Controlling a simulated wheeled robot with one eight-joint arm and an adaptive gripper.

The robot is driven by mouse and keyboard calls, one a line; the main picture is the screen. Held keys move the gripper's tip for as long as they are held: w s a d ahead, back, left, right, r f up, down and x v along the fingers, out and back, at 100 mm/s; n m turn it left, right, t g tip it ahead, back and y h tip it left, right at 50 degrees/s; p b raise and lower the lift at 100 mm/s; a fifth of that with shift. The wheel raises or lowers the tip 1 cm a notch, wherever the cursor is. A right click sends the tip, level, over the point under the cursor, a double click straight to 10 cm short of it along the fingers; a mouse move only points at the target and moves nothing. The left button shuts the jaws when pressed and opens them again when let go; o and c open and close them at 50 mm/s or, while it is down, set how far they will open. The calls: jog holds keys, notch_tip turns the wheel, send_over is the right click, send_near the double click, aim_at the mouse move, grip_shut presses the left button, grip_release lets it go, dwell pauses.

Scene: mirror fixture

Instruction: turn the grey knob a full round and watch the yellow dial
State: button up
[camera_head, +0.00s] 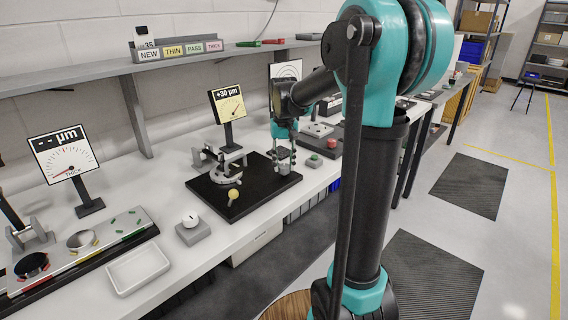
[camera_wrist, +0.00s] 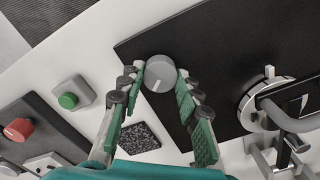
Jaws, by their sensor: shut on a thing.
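The grey knob (camera_wrist: 160,73) is round with a pale index line pointing down and slightly left in the wrist view. It sits at the edge of the black board (camera_wrist: 205,45). My gripper (camera_wrist: 158,78) is shut on it, with a green-padded finger at each side. In the head view my gripper (camera_head: 284,165) is at the right end of the board and hides the knob. The yellow dial (camera_head: 231,106) stands behind the board, with a label reading +30 µm and a dark needle.
A mirror fixture (camera_head: 225,172) and a yellow ball (camera_head: 234,194) are on the board, left of my gripper. A red button (camera_wrist: 18,129) and a green button (camera_wrist: 68,101) are nearby. A white-faced dial (camera_head: 64,154) and a white tray (camera_head: 137,267) are farther left.

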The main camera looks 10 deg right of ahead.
aim_at(284, 165)
jog(key=shift+n, duration=1.7)
jog(key=o, duration=1.2)
jog(key=shift+c, duration=0.2)
notch_tip(284, 165, up, 12)
